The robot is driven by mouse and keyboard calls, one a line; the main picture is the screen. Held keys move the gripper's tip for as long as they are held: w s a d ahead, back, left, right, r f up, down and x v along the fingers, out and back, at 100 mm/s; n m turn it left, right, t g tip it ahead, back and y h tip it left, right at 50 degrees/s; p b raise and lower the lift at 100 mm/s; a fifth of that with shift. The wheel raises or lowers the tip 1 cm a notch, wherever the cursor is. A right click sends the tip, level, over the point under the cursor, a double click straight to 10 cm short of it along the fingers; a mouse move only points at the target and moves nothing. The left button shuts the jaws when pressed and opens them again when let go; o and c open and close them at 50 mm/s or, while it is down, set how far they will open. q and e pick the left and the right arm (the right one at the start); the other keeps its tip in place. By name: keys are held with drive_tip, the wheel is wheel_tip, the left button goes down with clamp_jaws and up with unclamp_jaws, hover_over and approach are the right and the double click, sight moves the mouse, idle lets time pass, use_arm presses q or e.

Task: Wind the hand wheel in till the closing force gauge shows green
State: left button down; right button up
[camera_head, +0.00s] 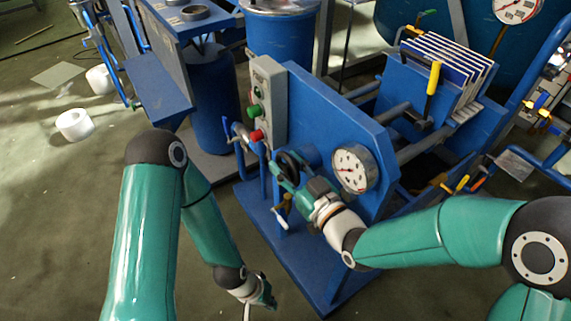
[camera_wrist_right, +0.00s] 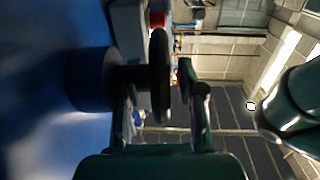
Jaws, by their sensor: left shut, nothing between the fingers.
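The black hand wheel (camera_head: 290,164) sits on the end of the blue press frame; in the right wrist view its rim (camera_wrist_right: 160,75) is seen edge-on. My right gripper (camera_head: 290,180) is at the wheel. In the wrist view its fingers (camera_wrist_right: 158,100) stand apart, one on each side of the rim, with visible gaps, so it looks open. The round white force gauge (camera_head: 352,169) is on the frame's end plate, right of the wheel; its needle is too small to read surely. My left gripper (camera_head: 270,302) is shut and empty, low in front of the press base.
A grey control box (camera_head: 267,100) with green and red buttons stands left of the wheel. A stack of plates (camera_head: 450,65) with a yellow-handled tool (camera_head: 433,78) sits on the press rails. White rolls (camera_head: 75,124) lie on the floor at left.

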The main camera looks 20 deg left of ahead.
clamp_jaws()
drive_tip(key=shift+f+b, duration=0.15)
drive_tip(key=shift+b, duration=0.3)
drive_tip(key=t+y+b, duration=0.1)
drive_tip(key=y+b, duration=0.1)
drive_tip(key=b, duration=0.7)
drive_tip(key=shift+d+f+t, duration=0.1)
drive_tip(key=shift+t, duration=0.2)
drive_tip(key=shift+r+b, duration=0.2)
drive_tip(key=shift+b, duration=0.15)
unclamp_jaws()
